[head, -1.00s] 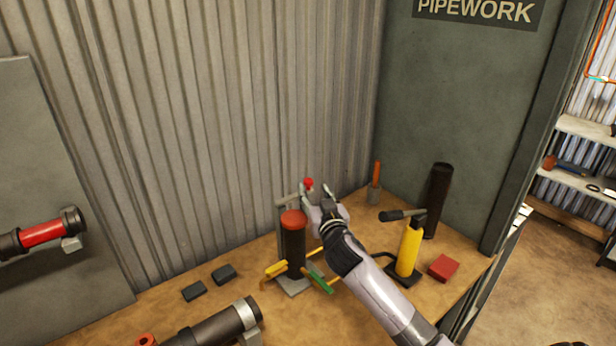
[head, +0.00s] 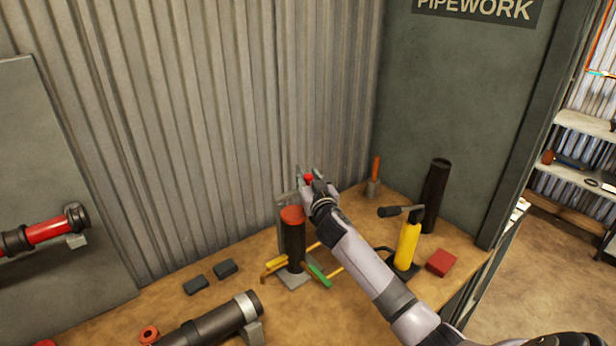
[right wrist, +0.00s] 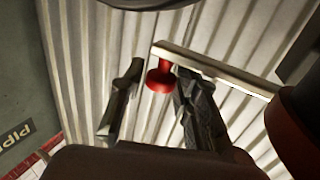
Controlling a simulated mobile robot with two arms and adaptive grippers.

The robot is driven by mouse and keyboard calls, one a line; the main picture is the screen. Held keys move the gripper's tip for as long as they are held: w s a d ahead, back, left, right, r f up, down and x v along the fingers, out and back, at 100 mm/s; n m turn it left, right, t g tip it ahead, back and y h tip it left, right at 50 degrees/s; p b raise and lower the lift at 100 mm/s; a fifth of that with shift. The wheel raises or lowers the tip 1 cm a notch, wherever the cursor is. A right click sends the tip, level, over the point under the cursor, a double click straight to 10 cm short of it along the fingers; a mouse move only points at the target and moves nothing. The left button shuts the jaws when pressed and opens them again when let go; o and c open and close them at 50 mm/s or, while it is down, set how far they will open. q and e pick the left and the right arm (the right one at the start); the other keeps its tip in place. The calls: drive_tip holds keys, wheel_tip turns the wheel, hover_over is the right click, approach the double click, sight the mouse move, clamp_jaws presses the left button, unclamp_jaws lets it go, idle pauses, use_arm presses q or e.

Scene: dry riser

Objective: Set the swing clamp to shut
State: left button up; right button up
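The swing clamp stands on the bench with a grey base plate (head: 294,281) and a grey upright. Its pale arm (right wrist: 225,75) ends in a red knob (head: 309,177), also in the right wrist view (right wrist: 160,76). A dark pipe with a red top (head: 293,216) stands on the base. My right gripper (head: 309,183) is at the knob, one finger on each side. In the right wrist view the fingers (right wrist: 158,105) are apart with the knob between them, closer to the right finger; contact is unclear. My left gripper is out of view.
A green-handled tool (head: 319,276) and a yellow-handled one lie by the clamp base. A yellow pump (head: 407,245), black tube (head: 436,196), red block (head: 441,262) and orange-handled brush (head: 375,178) stand to the right. A dark pipe (head: 212,325) lies at front left. Corrugated wall is behind.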

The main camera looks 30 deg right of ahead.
clamp_jaws()
idle(0.4)
